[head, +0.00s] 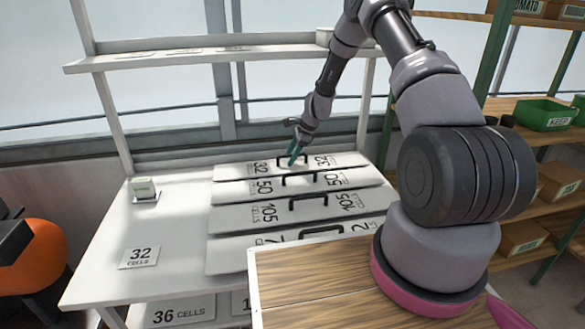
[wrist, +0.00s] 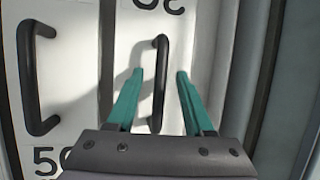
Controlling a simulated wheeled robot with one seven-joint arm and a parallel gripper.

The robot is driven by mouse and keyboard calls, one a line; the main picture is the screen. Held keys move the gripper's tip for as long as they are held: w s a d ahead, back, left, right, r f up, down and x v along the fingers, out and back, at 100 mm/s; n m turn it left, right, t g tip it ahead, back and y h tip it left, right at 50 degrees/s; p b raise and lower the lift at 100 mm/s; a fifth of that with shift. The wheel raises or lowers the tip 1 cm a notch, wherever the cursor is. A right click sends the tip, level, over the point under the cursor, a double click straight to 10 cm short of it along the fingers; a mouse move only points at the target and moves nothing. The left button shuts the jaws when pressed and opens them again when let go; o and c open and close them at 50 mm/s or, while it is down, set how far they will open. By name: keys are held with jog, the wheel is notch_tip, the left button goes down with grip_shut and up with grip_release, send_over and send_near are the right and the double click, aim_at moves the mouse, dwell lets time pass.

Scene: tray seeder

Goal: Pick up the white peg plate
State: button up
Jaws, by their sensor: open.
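Several white plates with black bar handles lie side by side on the white bench, marked 32, 50, 105 and one partly hidden number beginning with 2 or 7. The farthest is the 32 plate (head: 236,169). My gripper (head: 292,160) is over this plate at its handle. In the wrist view, the open teal fingers of my gripper (wrist: 160,73) stand on either side of the black handle (wrist: 159,108) of the white plate. The handle shows between the fingers, with gaps to both. The 50 plate (wrist: 66,75) lies to the left in that view.
A "32 CELLS" card (head: 139,257) lies on the bench (head: 178,229) at left. A white shelf (head: 205,57) spans above the bench. A wooden top (head: 318,284) is in front; a green bin (head: 545,115) stands right.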

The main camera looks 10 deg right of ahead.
jog(key=shift+f, duration=0.15)
grip_shut()
jog(key=shift+w, duration=0.1)
dwell(1.3)
